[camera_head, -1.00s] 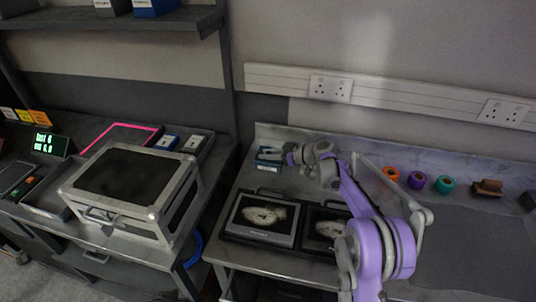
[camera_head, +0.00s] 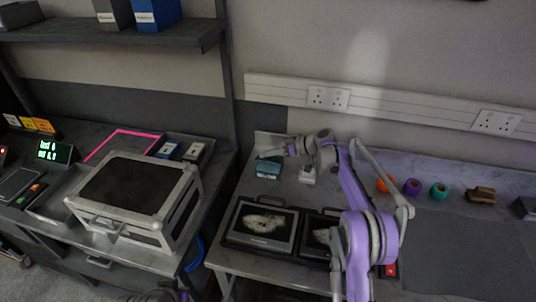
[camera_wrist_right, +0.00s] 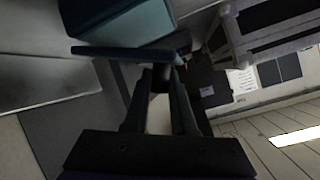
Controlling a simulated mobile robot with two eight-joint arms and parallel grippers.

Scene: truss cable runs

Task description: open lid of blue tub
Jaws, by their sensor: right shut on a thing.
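The small blue-teal tub (camera_head: 268,170) stands at the back left of the right-hand bench, with a pale label on its front. In the right wrist view the tub (camera_wrist_right: 118,22) is at the top. A flat teal lid (camera_wrist_right: 125,52) shows nearly edge-on between tub and fingers; I cannot tell how far it is off the rim. My right gripper (camera_wrist_right: 162,76) is shut on the lid's dark grip part, mostly hidden by the fingers. In the head view my right gripper (camera_head: 288,150) is just above and right of the tub. My left gripper is not in view.
A small white item (camera_head: 308,174) stands right of the tub. Two dark-framed trays (camera_head: 262,225) lie in front. Orange, purple and teal rolls (camera_head: 412,187) and a brown block (camera_head: 481,195) are at the back right.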

